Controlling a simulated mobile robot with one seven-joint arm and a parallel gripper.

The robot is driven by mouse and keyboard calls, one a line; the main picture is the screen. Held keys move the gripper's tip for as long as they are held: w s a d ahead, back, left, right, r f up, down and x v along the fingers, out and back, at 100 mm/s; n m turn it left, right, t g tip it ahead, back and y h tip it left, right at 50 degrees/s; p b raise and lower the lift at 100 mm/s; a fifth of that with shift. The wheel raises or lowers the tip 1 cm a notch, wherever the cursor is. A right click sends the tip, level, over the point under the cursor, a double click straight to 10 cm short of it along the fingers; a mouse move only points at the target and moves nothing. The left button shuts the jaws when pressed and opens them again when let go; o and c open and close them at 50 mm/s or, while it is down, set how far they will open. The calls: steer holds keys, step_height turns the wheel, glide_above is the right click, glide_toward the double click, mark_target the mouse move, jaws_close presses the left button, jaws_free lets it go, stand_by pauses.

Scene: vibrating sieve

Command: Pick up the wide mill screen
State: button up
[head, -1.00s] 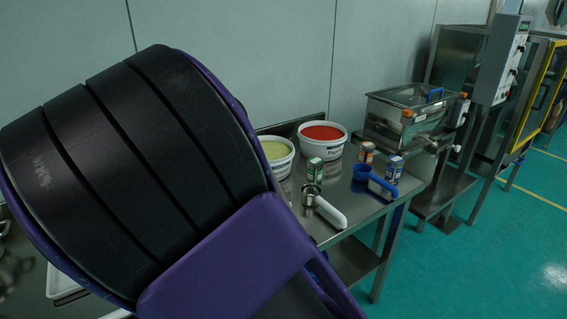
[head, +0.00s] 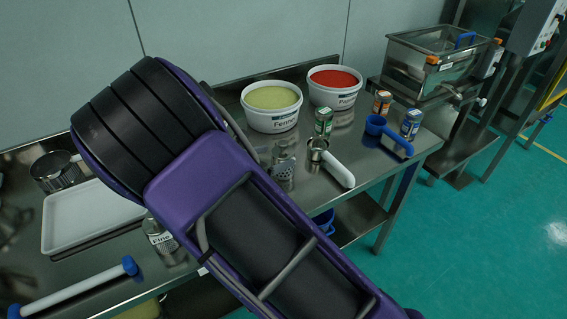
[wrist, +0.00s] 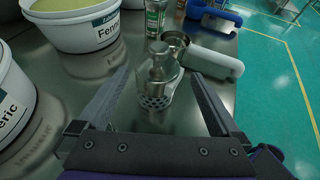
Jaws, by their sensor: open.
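A metal mill screen with large holes around its lower part and a knob on top stands upright on the steel table in the wrist view (wrist: 158,85). I take it to be the wide one. It also shows in the head view (head: 283,168), just right of my arm. My gripper (wrist: 160,76) is open and empty, with a finger to the left and to the right of the screen in the wrist view. I cannot tell whether the fingers reach around it. In the head view my gripper is hidden behind my arm.
A white-handled scoop (head: 332,165) lies close right of the screen. A fennel tub (head: 272,118) and a red-filled tub (head: 335,94) stand behind, with small spice tins and a blue scoop (head: 388,138). A container labelled "Fine" (head: 162,240) and a white tray (head: 75,230) are left.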

mark_target(289, 151)
steer(key=x, duration=0.8)
steer(key=shift+w+f+b, duration=0.15)
steer(key=shift+f+b, duration=0.05)
steer(key=shift+b, duration=0.2)
steer(key=shift+a, duration=0.1)
jaws_close()
